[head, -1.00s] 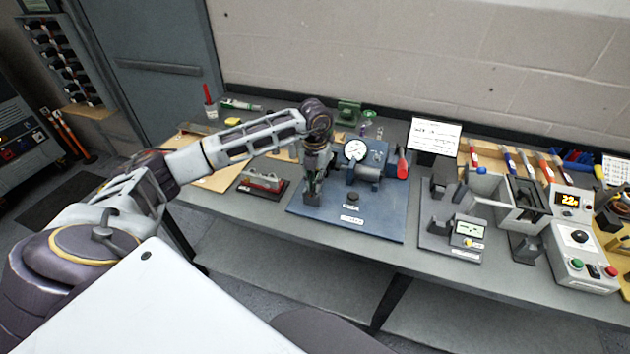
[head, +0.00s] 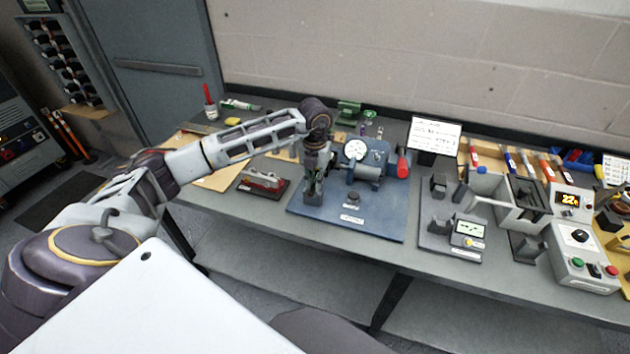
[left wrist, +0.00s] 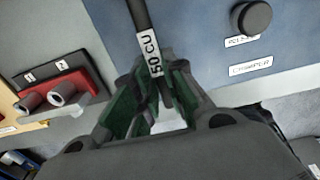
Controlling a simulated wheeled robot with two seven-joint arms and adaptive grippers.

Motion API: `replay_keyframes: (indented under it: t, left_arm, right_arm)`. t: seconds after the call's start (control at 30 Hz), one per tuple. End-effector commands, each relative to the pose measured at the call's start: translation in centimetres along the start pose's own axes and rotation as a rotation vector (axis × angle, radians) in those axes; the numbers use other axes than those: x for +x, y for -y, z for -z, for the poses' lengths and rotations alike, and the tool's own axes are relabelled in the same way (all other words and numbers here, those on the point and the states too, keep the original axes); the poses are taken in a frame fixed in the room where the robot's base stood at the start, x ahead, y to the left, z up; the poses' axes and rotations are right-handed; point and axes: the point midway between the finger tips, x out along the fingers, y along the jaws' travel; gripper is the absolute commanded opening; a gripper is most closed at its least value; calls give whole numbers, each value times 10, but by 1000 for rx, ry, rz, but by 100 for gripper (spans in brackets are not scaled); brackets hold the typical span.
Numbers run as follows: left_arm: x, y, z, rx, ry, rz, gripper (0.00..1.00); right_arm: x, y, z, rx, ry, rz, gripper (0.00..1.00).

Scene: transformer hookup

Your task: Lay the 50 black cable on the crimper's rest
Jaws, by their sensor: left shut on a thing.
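The black cable (left wrist: 138,14) carries a white tag reading "50 CU" and runs up out of the top of the left wrist view. My left gripper (left wrist: 160,85) is shut on it just by the tag. In the head view my left gripper (head: 314,185) points down over the left part of the blue crimper board; the cable is too small to make out there. The crimper (head: 366,165), blue with a round gauge and a red-ended handle, stands right of the gripper. The rest is not clearly seen, being at or behind my gripper. My right gripper is out of view.
A red block with two metal barrels (head: 263,181) stands left of the crimper board (head: 375,226); it also shows in the left wrist view (left wrist: 72,88). A black knob (left wrist: 252,17) sits on the board. Right of it stands a grey fixture with a small display (head: 468,231).

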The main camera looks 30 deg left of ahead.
Motion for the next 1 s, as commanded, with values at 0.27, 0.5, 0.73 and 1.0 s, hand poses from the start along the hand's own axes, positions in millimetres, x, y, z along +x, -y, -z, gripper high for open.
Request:
replay_keyframes:
  t: [0.27,0.5,0.73,1.0]
  left_arm:
    - [12,1,6,5,-21,-4,0]
    - [13,2,6,5,-21,-4,0]
    - [13,2,6,5,-21,-4,36]
    - [11,1,6,4,-19,-5,38]
  right_arm:
    - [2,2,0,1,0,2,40]
    - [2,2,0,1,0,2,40]
    - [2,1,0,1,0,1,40]
    - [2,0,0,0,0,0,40]
